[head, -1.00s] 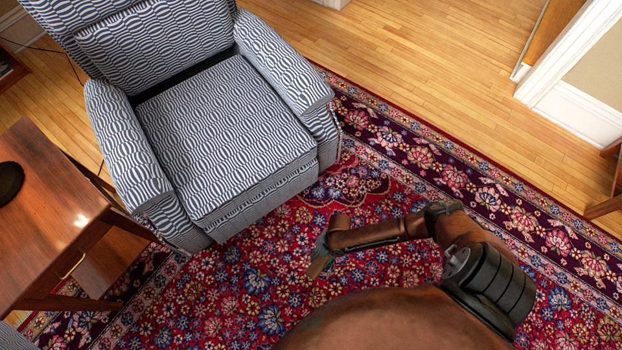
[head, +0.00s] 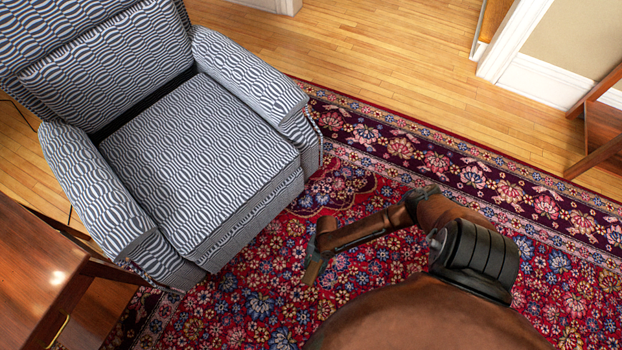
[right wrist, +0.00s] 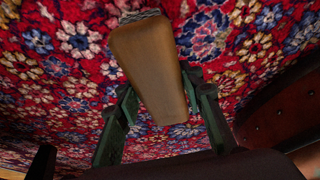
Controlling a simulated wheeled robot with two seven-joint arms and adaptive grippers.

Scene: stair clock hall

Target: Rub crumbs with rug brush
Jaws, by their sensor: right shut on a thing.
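The rug brush (right wrist: 150,70) has a tan wooden back and a bit of grey bristle at its far end in the right wrist view. My right gripper (right wrist: 162,95) is shut on it, with dark green fingers on either side. In the head view the brush (head: 314,266) shows small, over the red patterned rug (head: 390,255) in front of the armchair. I cannot tell whether its bristles touch the rug. No crumbs can be made out against the busy pattern. My left gripper is not in view.
A blue-and-white patterned armchair (head: 200,150) stands on the rug's left part. A brown wooden table (head: 30,265) is at the lower left. Wooden furniture (head: 600,130) stands at the right edge. Rug is open between the armchair and the right side.

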